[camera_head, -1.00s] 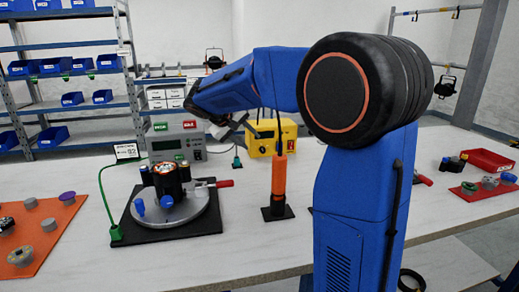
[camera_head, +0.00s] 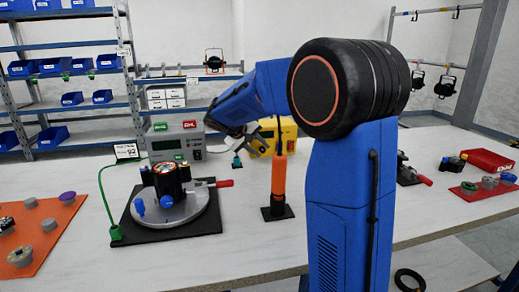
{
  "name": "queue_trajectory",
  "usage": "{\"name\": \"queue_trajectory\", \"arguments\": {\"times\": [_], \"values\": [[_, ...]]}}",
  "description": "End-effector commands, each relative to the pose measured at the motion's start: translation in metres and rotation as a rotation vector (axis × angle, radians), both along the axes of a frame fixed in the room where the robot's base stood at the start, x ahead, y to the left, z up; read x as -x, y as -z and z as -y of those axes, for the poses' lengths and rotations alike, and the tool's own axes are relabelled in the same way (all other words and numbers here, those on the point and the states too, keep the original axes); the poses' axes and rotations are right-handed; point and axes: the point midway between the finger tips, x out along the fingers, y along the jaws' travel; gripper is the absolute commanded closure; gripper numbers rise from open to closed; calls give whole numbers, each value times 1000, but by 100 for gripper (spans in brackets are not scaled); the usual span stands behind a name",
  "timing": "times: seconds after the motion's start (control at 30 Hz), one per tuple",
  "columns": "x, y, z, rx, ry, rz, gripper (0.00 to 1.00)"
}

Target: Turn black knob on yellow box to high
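The yellow box (camera_head: 287,130) stands at the back of the table, behind the orange screwdriver-like tool. My arm and gripper cover much of its front. A small dark spot shows on its lower left, but I cannot make out the black knob clearly. My gripper (camera_head: 252,136) is in front of the box's left part, small and partly hidden by my arm's wrist. I cannot tell whether its fingers are open or touch anything.
An orange-handled tool (camera_head: 279,178) stands upright in front of the box. A grey box with green and red labels (camera_head: 176,144) is to the left. A round fixture (camera_head: 170,212) sits on a black mat.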

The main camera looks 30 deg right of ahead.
Motion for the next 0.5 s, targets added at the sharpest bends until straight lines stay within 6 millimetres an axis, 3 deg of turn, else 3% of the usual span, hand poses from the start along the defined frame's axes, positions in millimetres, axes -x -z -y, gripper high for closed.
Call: {"name": "queue_trajectory", "arguments": {"times": [0.03,0.1,0.5], "values": [[0,0,0,0,0,0,83],[0,0,0,0,0,0,100],[1,-1,2,-50,2,15,100]]}}
